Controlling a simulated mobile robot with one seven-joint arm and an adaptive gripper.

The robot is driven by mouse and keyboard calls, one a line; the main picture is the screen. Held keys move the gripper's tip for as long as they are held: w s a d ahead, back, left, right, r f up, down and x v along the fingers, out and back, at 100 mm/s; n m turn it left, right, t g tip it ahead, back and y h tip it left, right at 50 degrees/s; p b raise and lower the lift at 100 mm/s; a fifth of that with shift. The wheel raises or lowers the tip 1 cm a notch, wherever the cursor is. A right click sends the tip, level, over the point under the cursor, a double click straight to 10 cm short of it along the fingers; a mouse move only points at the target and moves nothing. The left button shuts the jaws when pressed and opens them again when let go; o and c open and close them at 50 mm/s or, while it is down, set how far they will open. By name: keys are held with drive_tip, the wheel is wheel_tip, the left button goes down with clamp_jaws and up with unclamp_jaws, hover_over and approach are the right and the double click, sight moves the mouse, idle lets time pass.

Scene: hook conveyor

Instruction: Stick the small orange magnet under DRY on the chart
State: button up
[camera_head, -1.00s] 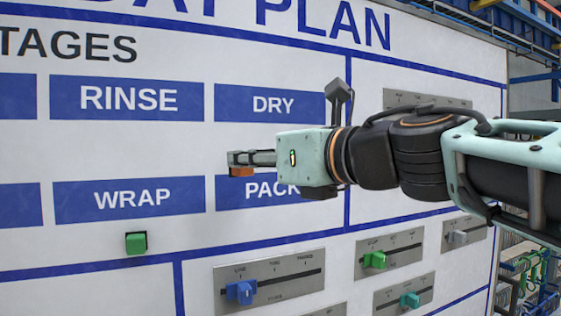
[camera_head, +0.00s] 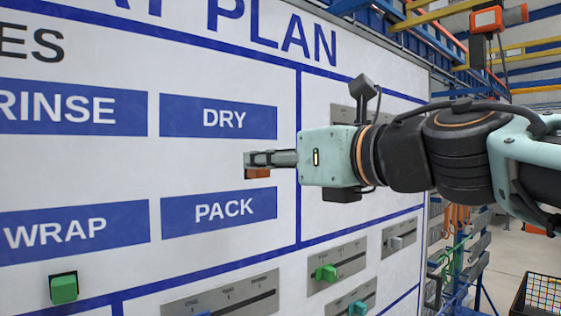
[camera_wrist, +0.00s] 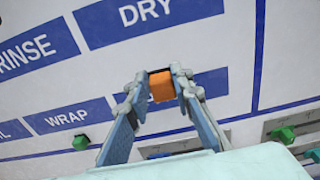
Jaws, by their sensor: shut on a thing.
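My gripper (camera_head: 249,162) is shut on the small orange magnet (camera_head: 258,173), which shows just below the fingertips. In the wrist view the magnet (camera_wrist: 161,86) sits between the two fingertips (camera_wrist: 160,76). The chart (camera_head: 130,165) is a white board with blue labels. The DRY label (camera_head: 218,117) is above and left of the magnet, and the PACK label (camera_head: 220,212) is below and left. In the wrist view the DRY label (camera_wrist: 148,14) is above the magnet. I cannot tell whether the magnet touches the board.
A green magnet (camera_head: 64,288) sits under WRAP (camera_head: 75,230). Slider panels with green (camera_head: 326,272) and teal (camera_head: 358,308) knobs are at the lower right of the board. A black wire basket (camera_head: 541,298) stands at the far right. The white strip under DRY is clear.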

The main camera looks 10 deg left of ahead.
drive_tip(key=shift+r+b+x, duration=0.2)
drive_tip(key=shift+b+x, duration=0.1)
drive_tip(key=shift+x, duration=3.8)
drive_tip(key=shift+w+a, duration=0.2)
drive_tip(key=shift+a, duration=0.05)
drive_tip(key=o, duration=1.1)
drive_tip(key=shift+d, duration=0.1)
